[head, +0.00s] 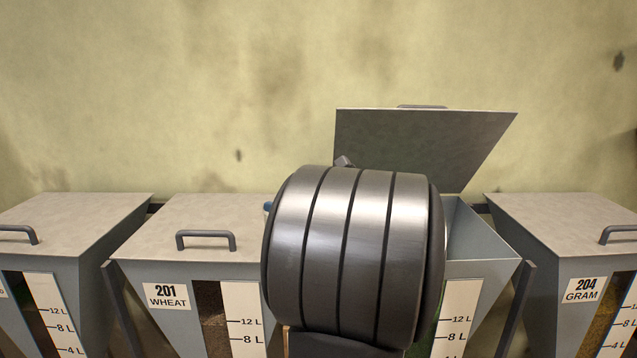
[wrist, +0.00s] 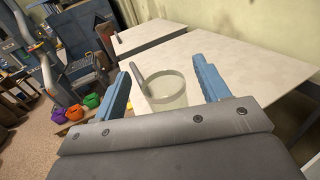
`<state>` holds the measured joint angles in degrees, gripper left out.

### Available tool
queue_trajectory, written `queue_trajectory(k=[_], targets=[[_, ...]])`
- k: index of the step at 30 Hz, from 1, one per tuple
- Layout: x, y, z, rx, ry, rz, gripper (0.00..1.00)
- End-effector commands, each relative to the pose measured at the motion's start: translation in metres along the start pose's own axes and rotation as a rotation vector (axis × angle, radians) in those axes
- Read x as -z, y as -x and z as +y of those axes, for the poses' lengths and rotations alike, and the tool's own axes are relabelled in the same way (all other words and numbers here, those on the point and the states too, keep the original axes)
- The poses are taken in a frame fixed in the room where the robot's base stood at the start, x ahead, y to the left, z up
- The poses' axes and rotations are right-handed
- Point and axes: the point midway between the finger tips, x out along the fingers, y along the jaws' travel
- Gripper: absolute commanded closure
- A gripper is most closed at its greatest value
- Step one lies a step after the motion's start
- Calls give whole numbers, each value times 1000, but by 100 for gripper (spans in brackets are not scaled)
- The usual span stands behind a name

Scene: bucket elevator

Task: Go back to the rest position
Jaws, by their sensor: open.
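My gripper (wrist: 161,72) is open in the wrist view, its two blue fingers spread apart. A pale see-through cup-like vessel (wrist: 172,92) shows between the fingers, with a grey bar at its left; I cannot tell whether it lies between the jaws or beyond them, and no finger visibly touches it. In the head view, a large striped metal part of my arm hides almost all of the gripper. Only a small blue bit (head: 268,207) shows at its left edge.
A bin with a raised lid (head: 425,148) stands behind my arm. Closed bins stand beside it: 201 WHEAT (head: 205,230), 204 GRAM (head: 565,225), and one at far left (head: 70,220). Purple, green and orange items (wrist: 91,101) lie left in the wrist view. Space above the closed lids is clear.

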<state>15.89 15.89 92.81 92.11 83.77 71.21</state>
Motion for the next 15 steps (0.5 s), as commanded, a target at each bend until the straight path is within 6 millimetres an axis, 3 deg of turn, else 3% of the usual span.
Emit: queue_trajectory(k=[12,15], targets=[[-44,74,-4,4,4,0,32],[-43,68,-9,56,0,1,32]])
